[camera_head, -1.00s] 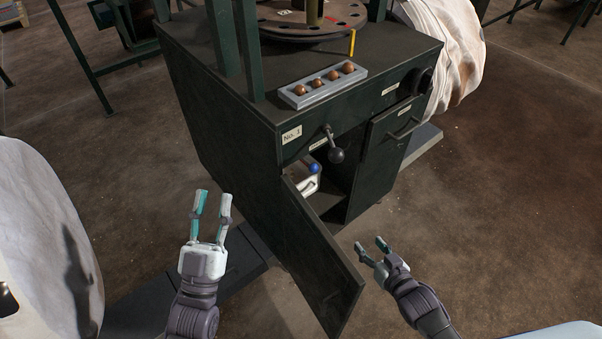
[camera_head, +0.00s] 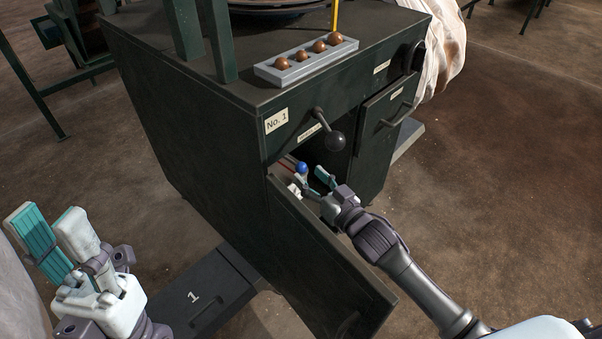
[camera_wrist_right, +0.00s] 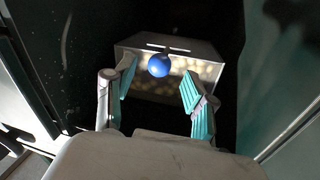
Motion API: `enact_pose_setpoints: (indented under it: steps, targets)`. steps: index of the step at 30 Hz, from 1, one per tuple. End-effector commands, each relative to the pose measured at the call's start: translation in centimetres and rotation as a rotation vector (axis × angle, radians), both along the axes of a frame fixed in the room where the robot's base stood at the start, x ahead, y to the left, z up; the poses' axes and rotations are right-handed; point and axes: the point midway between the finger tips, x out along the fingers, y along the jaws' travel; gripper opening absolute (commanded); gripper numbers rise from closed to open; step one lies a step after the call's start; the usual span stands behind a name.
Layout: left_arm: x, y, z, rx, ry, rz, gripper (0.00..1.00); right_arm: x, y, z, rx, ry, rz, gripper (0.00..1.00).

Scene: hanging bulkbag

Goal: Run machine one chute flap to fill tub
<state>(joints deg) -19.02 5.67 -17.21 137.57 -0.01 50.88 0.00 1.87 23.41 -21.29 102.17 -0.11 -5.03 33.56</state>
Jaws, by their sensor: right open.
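The machine marked No. 1 (camera_head: 185,110) is a dark green cabinet with its front door (camera_head: 330,255) swung open. A lever with a dark ball knob (camera_head: 335,141) sticks out of its front above the opening. Inside, a blue ball knob (camera_head: 302,167) shows, and in the right wrist view the blue knob (camera_wrist_right: 159,66) sits on a pale metal box or flap (camera_wrist_right: 205,66) with rounded pale items behind it. I cannot tell which part this is. My right gripper (camera_head: 312,179) is open and reaches into the opening, its fingers either side of the knob. My left gripper (camera_head: 52,225) is open and empty, left of the cabinet.
A grey tray with several brown balls (camera_head: 307,60) lies on the cabinet top. A second closed compartment door (camera_head: 385,120) is at the right. A dark floor plate marked 1 (camera_head: 215,295) lies left of the open door. The floor at right is clear.

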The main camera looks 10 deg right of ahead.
Motion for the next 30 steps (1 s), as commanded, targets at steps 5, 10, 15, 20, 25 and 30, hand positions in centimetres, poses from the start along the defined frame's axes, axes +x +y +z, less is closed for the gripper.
enact_pose_setpoints:
  steps: [5,10,15,20,25,30]
  targets:
    - [0.3,-0.1,0.4,0.002,-0.044,0.002,0.37,2.7,1.1,-0.2,0.001,-0.001,0.000,0.55]
    - [0.5,-0.1,0.8,0.003,-0.058,0.003,0.37,3.8,1.5,-0.1,0.000,0.001,-0.001,0.55]
    - [0.5,-0.2,0.9,0.004,-0.060,0.003,0.37,4.0,1.7,-0.1,0.000,0.002,0.000,0.55]
    - [0.5,-0.1,0.9,0.004,-0.060,0.003,0.37,4.0,1.6,0.0,0.000,0.002,-0.001,0.52]
    - [0.5,-0.2,0.9,0.004,-0.060,0.003,0.37,3.9,1.6,0.0,0.000,0.001,-0.001,0.23]
    - [0.5,-0.2,0.9,0.004,-0.060,0.003,0.37,3.9,1.6,0.0,0.000,0.001,-0.001,0.00]
